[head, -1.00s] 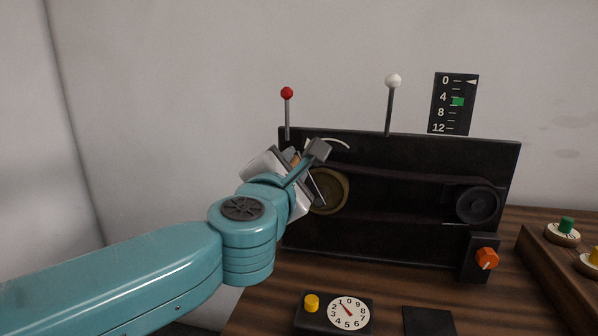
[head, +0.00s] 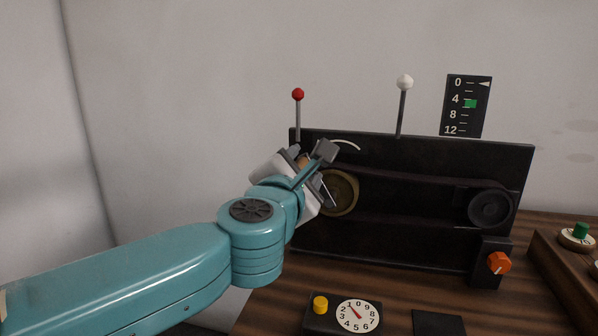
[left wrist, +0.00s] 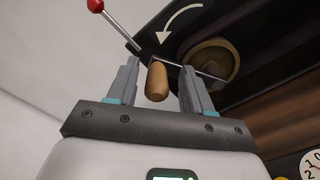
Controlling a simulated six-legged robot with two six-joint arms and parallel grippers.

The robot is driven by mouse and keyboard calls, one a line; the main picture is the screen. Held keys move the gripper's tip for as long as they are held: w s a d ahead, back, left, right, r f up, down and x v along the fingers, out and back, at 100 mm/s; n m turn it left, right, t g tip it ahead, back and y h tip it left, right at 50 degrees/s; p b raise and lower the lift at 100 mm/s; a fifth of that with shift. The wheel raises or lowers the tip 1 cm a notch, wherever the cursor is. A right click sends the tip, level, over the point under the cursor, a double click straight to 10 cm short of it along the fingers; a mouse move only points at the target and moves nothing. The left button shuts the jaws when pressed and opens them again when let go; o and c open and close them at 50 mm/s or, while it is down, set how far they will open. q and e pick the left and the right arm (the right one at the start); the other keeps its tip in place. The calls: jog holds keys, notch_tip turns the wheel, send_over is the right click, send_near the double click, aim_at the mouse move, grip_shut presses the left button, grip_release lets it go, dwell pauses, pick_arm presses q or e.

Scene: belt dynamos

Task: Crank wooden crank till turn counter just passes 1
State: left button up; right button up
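The wooden crank handle (left wrist: 157,82) shows in the left wrist view, at the end of a thin metal crank arm (left wrist: 205,72) that reaches to the brass-coloured wheel (left wrist: 208,62). My left gripper (left wrist: 159,86) has its fingers apart, one on each side of the handle, with gaps visible. In the head view my left gripper (head: 313,165) is at the upper left of the black panel, partly covering the wheel (head: 342,193) and most of the handle. The turn counter (head: 358,316) is a white dial with a red pointer slanting up-left near 1 and 2; its exact reading is unclear.
The black panel (head: 420,235) carries a belt to a dark pulley (head: 490,208), a red-tipped lever (head: 298,95) and a white-tipped lever (head: 404,83). A scale (head: 466,106) has a green marker near 4. An orange knob (head: 498,263) and a wooden tray (head: 562,270) are at right.

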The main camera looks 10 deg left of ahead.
pick_arm(q)
jog(key=s, duration=1.6)
jog(key=shift+s+p, duration=0.25)
jog(key=shift+p, duration=0.1)
